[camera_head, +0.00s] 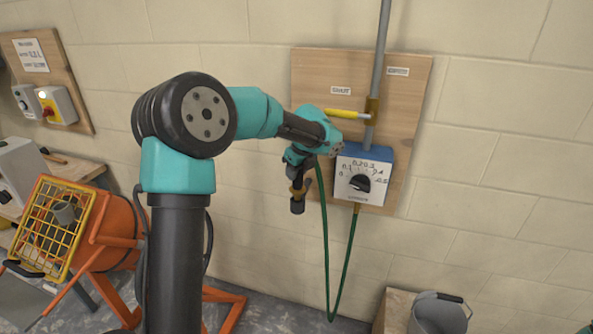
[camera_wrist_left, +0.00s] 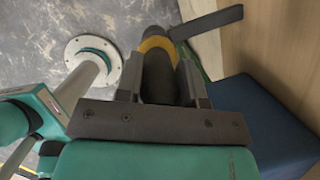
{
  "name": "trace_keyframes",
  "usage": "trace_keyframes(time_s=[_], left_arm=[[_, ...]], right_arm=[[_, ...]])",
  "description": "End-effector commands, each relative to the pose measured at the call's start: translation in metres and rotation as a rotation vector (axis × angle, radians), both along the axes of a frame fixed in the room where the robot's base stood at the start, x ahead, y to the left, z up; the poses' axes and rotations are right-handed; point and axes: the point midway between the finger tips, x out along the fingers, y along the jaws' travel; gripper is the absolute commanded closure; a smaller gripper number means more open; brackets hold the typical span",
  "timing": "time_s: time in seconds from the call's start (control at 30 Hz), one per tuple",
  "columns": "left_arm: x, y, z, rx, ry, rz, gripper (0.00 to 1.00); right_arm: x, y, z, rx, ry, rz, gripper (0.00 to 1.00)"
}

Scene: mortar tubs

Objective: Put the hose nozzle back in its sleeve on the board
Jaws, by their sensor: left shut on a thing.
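My left gripper (camera_head: 297,180) is in front of the wall, left of the dial box and near the board's (camera_head: 407,110) lower left edge. It is shut on the hose nozzle (camera_head: 297,206), a dark piece with a brass-yellow ring that points downward. In the left wrist view the dark nozzle (camera_wrist_left: 158,78) with its yellow ring sits between the two grey fingers. A green hose (camera_head: 325,240) hangs in a loop from near the gripper to the bottom of the dial box (camera_head: 363,178). I cannot make out the sleeve; my arm covers part of the board. My right gripper is not in view.
A grey pipe (camera_head: 381,45) with a yellow valve lever (camera_head: 341,113) runs down the board to the blue-topped box. A grey bucket (camera_head: 438,314) stands at the lower right. An orange mixer (camera_head: 115,235) stands at left. The wall right of the board is clear.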

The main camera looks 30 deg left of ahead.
Motion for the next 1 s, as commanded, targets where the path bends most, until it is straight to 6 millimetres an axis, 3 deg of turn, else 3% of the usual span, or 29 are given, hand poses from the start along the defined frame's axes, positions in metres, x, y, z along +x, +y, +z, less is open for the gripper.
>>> trace_keyframes(time_s=[1.0], left_arm=[[0.000, 0.000, -0.019, 0.000, -0.001, 0.000, 0.95]], right_arm=[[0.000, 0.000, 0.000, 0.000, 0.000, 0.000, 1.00]])
